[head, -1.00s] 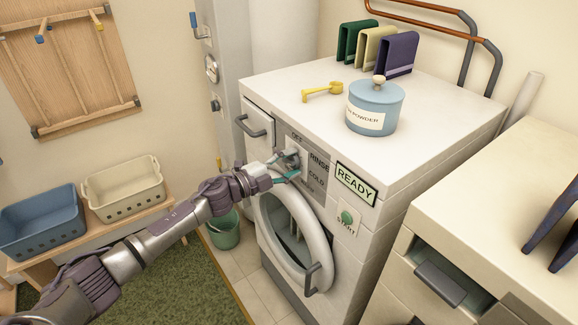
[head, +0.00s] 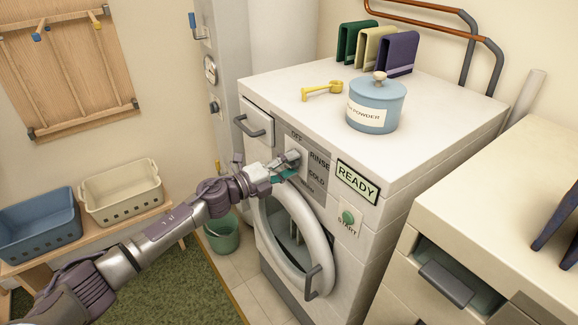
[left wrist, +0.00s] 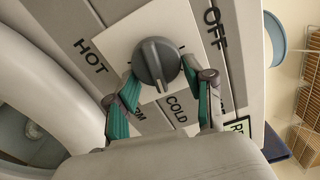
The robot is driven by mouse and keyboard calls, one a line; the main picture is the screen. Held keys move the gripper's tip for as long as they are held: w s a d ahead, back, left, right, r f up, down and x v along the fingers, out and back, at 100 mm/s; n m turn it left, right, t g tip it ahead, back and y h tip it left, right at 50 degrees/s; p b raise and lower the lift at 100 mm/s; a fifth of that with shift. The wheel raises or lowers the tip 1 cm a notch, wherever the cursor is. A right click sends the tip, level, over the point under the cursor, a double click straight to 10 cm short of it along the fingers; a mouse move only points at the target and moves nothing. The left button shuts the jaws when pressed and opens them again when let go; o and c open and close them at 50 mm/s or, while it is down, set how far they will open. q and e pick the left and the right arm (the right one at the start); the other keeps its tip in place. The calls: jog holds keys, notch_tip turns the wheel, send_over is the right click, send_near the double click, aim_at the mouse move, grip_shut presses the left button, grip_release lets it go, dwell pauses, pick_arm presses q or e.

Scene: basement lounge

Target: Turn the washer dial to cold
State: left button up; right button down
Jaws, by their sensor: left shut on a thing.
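The washer (head: 350,87) is white, with a grey control panel on its front. Its grey round dial (left wrist: 157,62) shows in the left wrist view, on a pale square plate. Labels HOT (left wrist: 89,55), OFF (left wrist: 215,28) and COLD (left wrist: 176,110) surround it; another label is partly hidden by a finger. The dial's raised ridge points down the picture, towards the COLD side. My left gripper (left wrist: 158,80) is shut on the dial, one teal-padded finger on each side. In the head view my left gripper (head: 283,167) covers part of the dial area. My right gripper is not in view.
A READY display (head: 357,182) and green START button (head: 348,217) are right of the dial. The round door (head: 322,250) is below. A cream cabinet (head: 480,190) is at the right.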

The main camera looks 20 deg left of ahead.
pick_arm(q)
jog(key=shift+f, duration=0.1)
jog(key=o, duration=1.1)
jog(key=shift+o, duration=0.2)
jog(key=v, duration=1.2)
